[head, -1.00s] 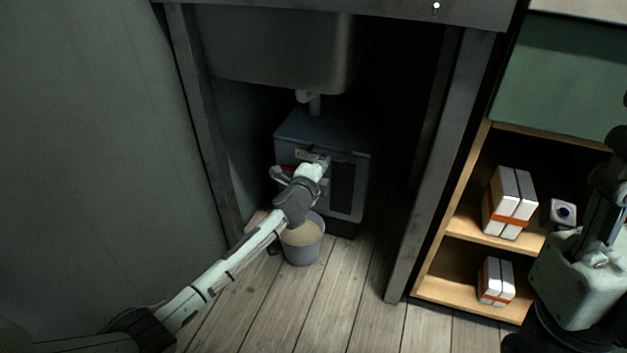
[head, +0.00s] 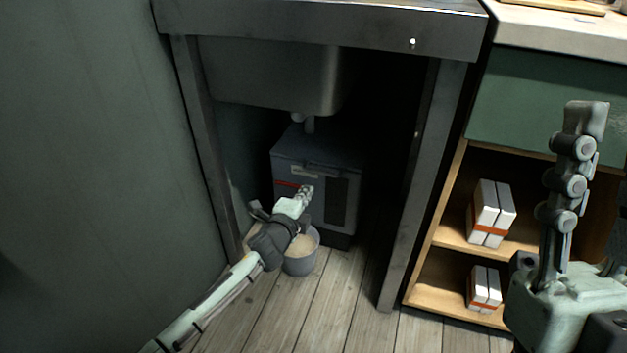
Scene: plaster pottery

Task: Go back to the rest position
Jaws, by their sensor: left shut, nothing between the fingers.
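My left gripper (head: 304,192) is under the sink, at the end of the arm that comes in from the lower left. It is shut and empty, and in the picture it lies over the front of the grey box. My left arm partly covers a grey bucket (head: 300,264) on the floor, which holds a pale material. Part of my right arm stands folded upright at the right side.
A grey box (head: 318,168) stands under the sink basin (head: 270,78). Table legs (head: 207,150) flank the opening. At right, an open shelf (head: 450,232) holds white boxes with orange bands (head: 491,213). The plank floor (head: 345,300) in front is clear.

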